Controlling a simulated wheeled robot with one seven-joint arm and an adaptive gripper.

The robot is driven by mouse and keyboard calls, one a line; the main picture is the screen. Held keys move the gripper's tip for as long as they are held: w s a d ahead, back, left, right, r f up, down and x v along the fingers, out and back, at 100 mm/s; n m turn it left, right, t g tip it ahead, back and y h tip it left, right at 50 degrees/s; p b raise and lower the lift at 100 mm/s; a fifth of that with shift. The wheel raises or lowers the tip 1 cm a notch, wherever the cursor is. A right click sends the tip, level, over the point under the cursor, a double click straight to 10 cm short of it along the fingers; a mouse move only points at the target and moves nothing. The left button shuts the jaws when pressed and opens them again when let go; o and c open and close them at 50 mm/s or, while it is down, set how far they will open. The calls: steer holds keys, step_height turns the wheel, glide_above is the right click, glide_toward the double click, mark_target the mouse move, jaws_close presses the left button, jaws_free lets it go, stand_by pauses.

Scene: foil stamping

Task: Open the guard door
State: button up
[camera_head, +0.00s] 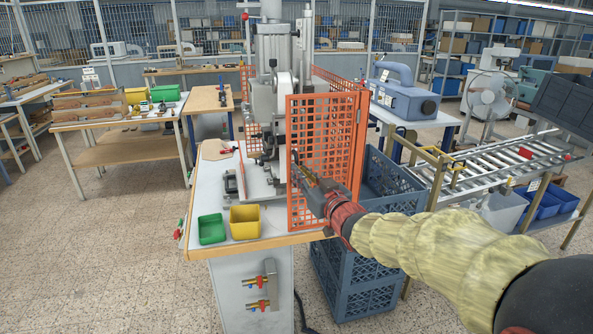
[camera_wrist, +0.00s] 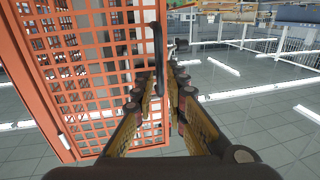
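The guard door (camera_head: 322,135) is an orange mesh panel in an orange frame, upright at the front right of the press. Its left edge stands free in the picture; some of the press front shows uncovered to its left. In the wrist view the door (camera_wrist: 28,75) fills the left side, and its black bar handle (camera_wrist: 158,45) runs down toward the fingertips. My gripper (camera_head: 300,168) is at the door's left part. In the wrist view my gripper (camera_wrist: 163,78) has its fingers apart, with the handle's lower end between them. A gap shows on the right; contact on the left is unclear.
A green bin (camera_head: 211,229) and a yellow bin (camera_head: 245,222) sit on the press table's front left. Blue-grey crates (camera_head: 350,290) stand below and right of the door. A roller conveyor (camera_head: 480,165) is farther right. Floor is clear at front left.

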steer(key=shift+b+x, duration=0.3)
steer(key=shift+x, duration=1.6)
steer(key=shift+c, duration=0.2)
jaws_close()
steer(key=shift+d, duration=0.1)
